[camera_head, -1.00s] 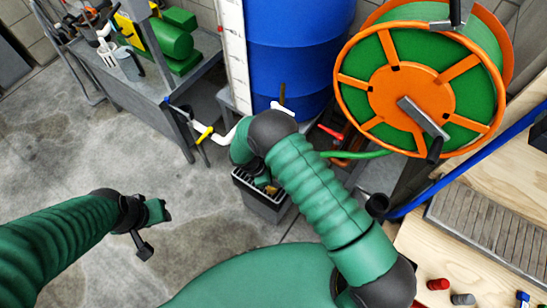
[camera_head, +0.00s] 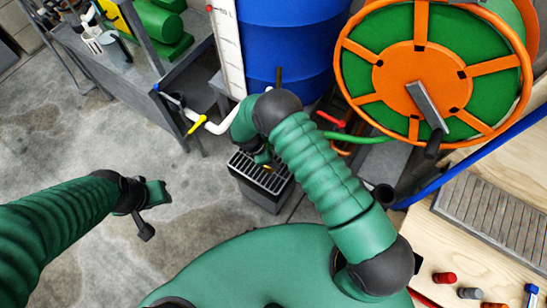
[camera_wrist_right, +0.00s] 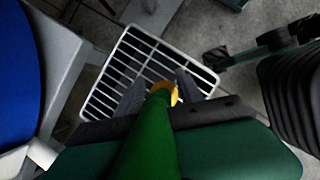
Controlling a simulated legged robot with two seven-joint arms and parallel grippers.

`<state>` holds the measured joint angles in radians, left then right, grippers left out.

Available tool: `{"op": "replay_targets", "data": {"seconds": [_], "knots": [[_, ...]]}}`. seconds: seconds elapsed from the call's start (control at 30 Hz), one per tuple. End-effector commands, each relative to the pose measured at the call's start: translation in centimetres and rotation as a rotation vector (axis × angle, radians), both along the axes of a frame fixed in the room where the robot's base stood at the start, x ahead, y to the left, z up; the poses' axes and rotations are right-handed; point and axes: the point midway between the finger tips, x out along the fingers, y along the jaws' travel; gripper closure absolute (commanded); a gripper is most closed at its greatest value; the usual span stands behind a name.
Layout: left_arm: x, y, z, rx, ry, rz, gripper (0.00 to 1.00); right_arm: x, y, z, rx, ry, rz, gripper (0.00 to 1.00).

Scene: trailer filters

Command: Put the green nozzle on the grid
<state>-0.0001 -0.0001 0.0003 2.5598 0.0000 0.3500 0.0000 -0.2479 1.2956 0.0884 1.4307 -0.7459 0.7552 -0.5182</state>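The green nozzle (camera_wrist_right: 150,135) shows in the right wrist view as a green body with a yellow ring at its far end. My right gripper (camera_wrist_right: 160,92) has its grey fingers on either side of the nozzle and appears shut on it. The grid (camera_wrist_right: 110,80) is a pale slatted grate beyond the nozzle tip. In the head view the grid (camera_head: 278,177) tops a dark grey box on the floor, with my right gripper (camera_head: 262,157) just above its back part. Contact between nozzle and grid cannot be told. My left gripper (camera_head: 157,193) is over bare floor, apparently empty.
A blue barrel (camera_head: 290,50) stands behind the box. An orange hose reel (camera_head: 425,70) stands right of it, with a green hose (camera_head: 355,138) running left. A grey metal bench (camera_head: 165,60) is at the left; a wooden table (camera_head: 440,245) is at the right. Floor at left is clear.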

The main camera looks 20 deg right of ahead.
Motion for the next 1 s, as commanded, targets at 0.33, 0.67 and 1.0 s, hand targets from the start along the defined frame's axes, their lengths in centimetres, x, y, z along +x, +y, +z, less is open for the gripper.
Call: {"op": "replay_targets", "data": {"seconds": [0.33, 0.67, 1.0], "knots": [[0.0, 0.0, 0.4, 0.0, 0.0, 0.0, 0.64, 0.1, 0.5, 1.3, 0.001, -0.002, 0.001, 0.56], [0.0, 0.0, 2.0, 0.0, 0.0, 0.0, 0.64, 0.6, 3.9, 8.7, 0.001, -0.002, 0.002, 0.56], [0.0, 0.0, 2.3, 0.0, 0.0, 0.0, 0.64, 0.1, 4.0, 14.0, 0.054, -0.051, -0.122, 0.56]]}}
